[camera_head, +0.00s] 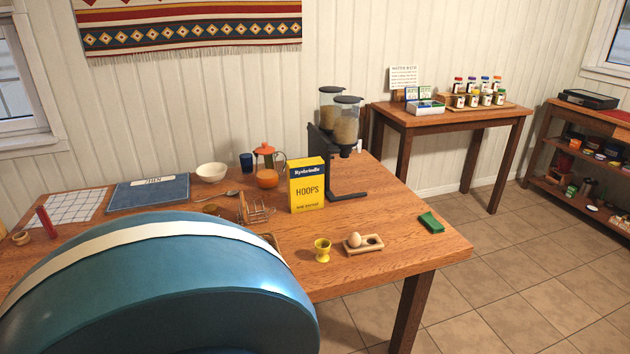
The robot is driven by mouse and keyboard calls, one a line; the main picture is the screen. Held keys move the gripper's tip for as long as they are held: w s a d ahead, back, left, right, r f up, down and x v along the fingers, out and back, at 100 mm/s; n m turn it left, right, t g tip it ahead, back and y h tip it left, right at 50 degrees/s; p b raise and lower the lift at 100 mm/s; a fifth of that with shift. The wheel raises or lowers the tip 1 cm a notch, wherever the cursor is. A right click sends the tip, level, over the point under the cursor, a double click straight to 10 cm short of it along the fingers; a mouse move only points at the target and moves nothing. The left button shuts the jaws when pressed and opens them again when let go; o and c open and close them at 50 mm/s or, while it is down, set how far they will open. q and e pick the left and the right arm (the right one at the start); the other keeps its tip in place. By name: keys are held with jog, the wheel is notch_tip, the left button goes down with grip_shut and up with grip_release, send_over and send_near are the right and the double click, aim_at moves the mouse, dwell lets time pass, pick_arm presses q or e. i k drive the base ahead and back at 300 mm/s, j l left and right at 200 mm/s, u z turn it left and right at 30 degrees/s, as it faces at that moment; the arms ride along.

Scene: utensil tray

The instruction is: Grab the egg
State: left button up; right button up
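The brown egg (354,239) sits in the left part of a small wooden egg holder (376,246) near the front right of the wooden table. The holder's right hollow looks empty. A yellow egg cup (322,250) stands just left of the holder, apart from it. Neither of my grippers shows in the head view, so I cannot see where they are relative to the egg.
A yellow cereal box (307,186), a cereal dispenser (345,140) and a toast rack (254,212) stand behind the egg. The table's lower left is hidden.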

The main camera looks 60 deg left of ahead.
aim_at(354, 240)
jog(key=u, duration=1.65)
jog(key=i+l+u, duration=0.2)
jog(key=i+l, duration=0.15)
jog(key=l, duration=0.3)
jog(key=i+l+u, duration=0.15)
jog(key=l, duration=0.2)
jog(key=i+l+u, duration=0.1)
jog(key=l, duration=0.25)
jog(key=i+l+u, duration=0.1)
jog(key=l, duration=0.3)
jog(key=i+l+u, duration=0.1)
jog(key=i+l, duration=0.15)
jog(key=i+l+u, duration=0.15)
jog(key=l, duration=0.35)
jog(key=k, duration=0.05)
